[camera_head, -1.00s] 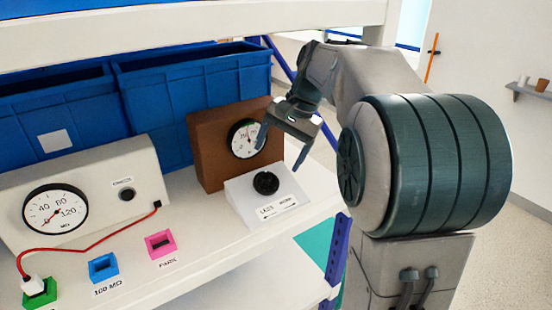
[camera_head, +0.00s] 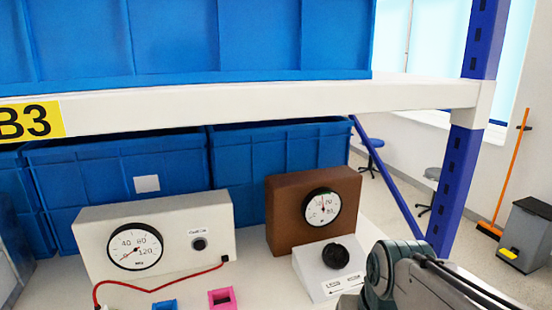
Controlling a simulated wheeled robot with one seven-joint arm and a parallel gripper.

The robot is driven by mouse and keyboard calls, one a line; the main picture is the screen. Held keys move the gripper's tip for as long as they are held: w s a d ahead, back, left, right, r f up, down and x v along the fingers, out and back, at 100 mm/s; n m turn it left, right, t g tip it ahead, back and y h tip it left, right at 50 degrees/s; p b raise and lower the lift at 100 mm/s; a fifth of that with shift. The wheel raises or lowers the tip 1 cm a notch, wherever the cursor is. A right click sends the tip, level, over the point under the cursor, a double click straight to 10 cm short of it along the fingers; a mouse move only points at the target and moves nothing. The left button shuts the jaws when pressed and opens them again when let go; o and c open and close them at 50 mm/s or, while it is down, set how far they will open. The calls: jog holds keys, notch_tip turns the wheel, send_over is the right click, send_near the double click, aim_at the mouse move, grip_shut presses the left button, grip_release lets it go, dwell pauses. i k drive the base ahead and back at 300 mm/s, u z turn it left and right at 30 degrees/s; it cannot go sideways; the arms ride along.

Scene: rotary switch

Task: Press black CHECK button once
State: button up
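The black CHECK button (camera_head: 199,244) sits on the front of a white meter box (camera_head: 88,247), under a small label. A round dial (camera_head: 134,248) is on the same box, to the left of the button. My arm (camera_head: 425,275) shows at the bottom right, right of the rotary-switch box. My gripper's fingers are not visible in this view. Nothing of mine touches the button.
A black rotary knob (camera_head: 335,256) is on a white sloped box (camera_head: 318,275), with a brown gauge box (camera_head: 285,235) behind it. A red cable (camera_head: 180,285) runs from the meter box. Pink (camera_head: 222,298) and blue (camera_head: 165,305) sockets stand in front. An upper shelf beam (camera_head: 270,108) and blue post (camera_head: 460,170) bound the space.

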aim_at(199, 245)
jog(key=u, duration=1.25)
